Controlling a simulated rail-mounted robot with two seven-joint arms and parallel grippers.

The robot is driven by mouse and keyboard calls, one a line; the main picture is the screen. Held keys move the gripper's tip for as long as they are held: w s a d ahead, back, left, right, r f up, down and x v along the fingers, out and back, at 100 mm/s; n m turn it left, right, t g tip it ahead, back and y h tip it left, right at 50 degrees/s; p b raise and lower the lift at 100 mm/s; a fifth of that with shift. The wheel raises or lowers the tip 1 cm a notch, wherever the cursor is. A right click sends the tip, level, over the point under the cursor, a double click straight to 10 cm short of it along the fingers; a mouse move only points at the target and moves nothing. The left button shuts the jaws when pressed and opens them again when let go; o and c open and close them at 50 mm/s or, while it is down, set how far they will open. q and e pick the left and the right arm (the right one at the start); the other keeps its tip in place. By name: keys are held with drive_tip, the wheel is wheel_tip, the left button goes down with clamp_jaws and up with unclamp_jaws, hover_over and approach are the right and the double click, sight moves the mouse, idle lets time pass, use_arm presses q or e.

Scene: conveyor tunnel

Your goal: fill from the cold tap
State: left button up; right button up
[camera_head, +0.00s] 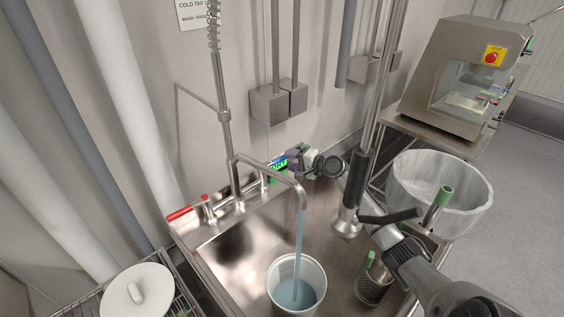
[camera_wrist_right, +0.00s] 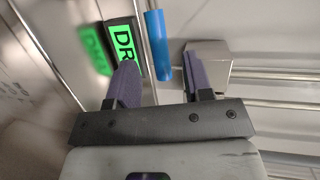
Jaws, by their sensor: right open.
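A stream of water (camera_head: 299,232) runs from the curved steel spout (camera_head: 270,172) into a white bucket (camera_head: 276,279) in the sink, with bluish water in its bottom. A red tap lever (camera_head: 180,213) is at the left of the tap. My right gripper (camera_head: 287,161) is at the back of the sink, right of the spout. In the right wrist view its purple fingers (camera_wrist_right: 160,82) are open and apart. A blue tap lever (camera_wrist_right: 158,45) shows beyond the fingertips, between them in the picture; contact cannot be told. My left gripper is not in view.
A steel holder (camera_head: 374,287) stands in the sink's right part. A lined white bin (camera_head: 440,190) is right of the sink. A white lid (camera_head: 137,292) lies on the wire rack at left. A steel machine (camera_head: 465,75) stands at back right.

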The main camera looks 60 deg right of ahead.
sight(285, 159)
drive_tip(key=shift+b+x, duration=0.55)
drive_tip(key=shift+x, duration=1.75)
clamp_jaws()
